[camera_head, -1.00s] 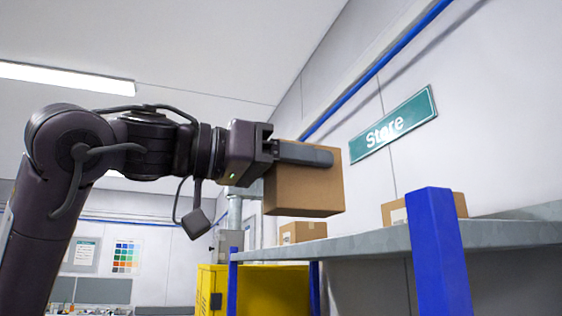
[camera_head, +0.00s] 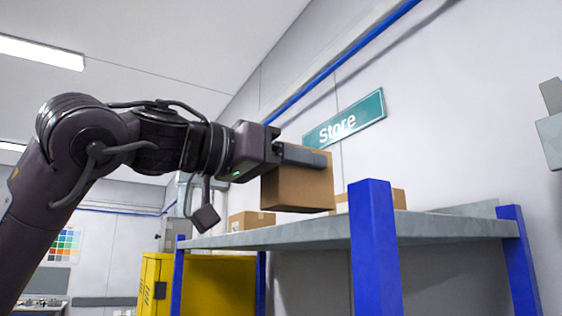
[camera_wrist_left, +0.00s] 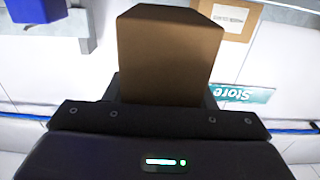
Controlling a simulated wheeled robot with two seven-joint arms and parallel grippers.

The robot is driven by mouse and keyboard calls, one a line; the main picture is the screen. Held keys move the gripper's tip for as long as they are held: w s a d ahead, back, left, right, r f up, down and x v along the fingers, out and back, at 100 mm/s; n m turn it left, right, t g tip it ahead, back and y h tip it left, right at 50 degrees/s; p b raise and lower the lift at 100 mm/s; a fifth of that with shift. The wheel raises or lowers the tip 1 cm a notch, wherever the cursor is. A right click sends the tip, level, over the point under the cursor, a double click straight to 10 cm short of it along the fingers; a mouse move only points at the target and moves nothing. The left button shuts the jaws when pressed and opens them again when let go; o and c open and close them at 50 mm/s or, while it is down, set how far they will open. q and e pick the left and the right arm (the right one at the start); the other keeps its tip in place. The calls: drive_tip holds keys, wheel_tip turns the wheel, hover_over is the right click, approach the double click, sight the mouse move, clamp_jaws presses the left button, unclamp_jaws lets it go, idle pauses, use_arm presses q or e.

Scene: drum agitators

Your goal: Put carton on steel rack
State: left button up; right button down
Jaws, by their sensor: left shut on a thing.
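A brown carton (camera_head: 297,190) is held by my left gripper (camera_head: 304,156), whose finger lies along the carton's upper side. The carton is in front of and slightly above the shelf of the steel rack (camera_head: 300,236); I cannot tell whether any of it is over the shelf. The rack has a grey top shelf and blue posts. In the left wrist view the held carton (camera_wrist_left: 168,55) fills the middle, and the gripper's fingers are mostly hidden by it. My right gripper is not in view.
Two other cartons stand on the rack shelf, one at the left (camera_head: 251,221) and one behind the near blue post (camera_head: 398,198). A yellow cabinet (camera_head: 205,284) stands below left. A green "Store" sign (camera_head: 345,120) is on the wall. The shelf's right part looks clear.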

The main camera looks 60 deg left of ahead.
use_arm(q)
drive_tip(key=shift+w+d+p, duration=0.2)
drive_tip(key=shift+w+p, duration=0.15)
drive_tip(key=shift+w, duration=2)
drive_tip(key=shift+w+d+p, duration=0.2)
drive_tip(key=shift+w+p, duration=0.1)
drive_tip(key=shift+w, duration=2)
drive_tip(key=shift+f+b, duration=0.35)
drive_tip(key=shift+f, duration=0.15)
drive_tip(key=o, duration=1.1)
drive_tip(key=shift+o, duration=0.2)
drive_tip(key=s+b, duration=0.1)
drive_tip(key=s, duration=0.1)
drive_tip(key=s+b, duration=0.1)
drive_tip(key=s, duration=0.2)
drive_tip(key=s+b, duration=0.1)
drive_tip(key=s, duration=0.2)
drive_tip(key=shift+a+b, duration=0.3)
drive_tip(key=shift+b, duration=0.1)
drive_tip(key=shift+w, duration=0.15)
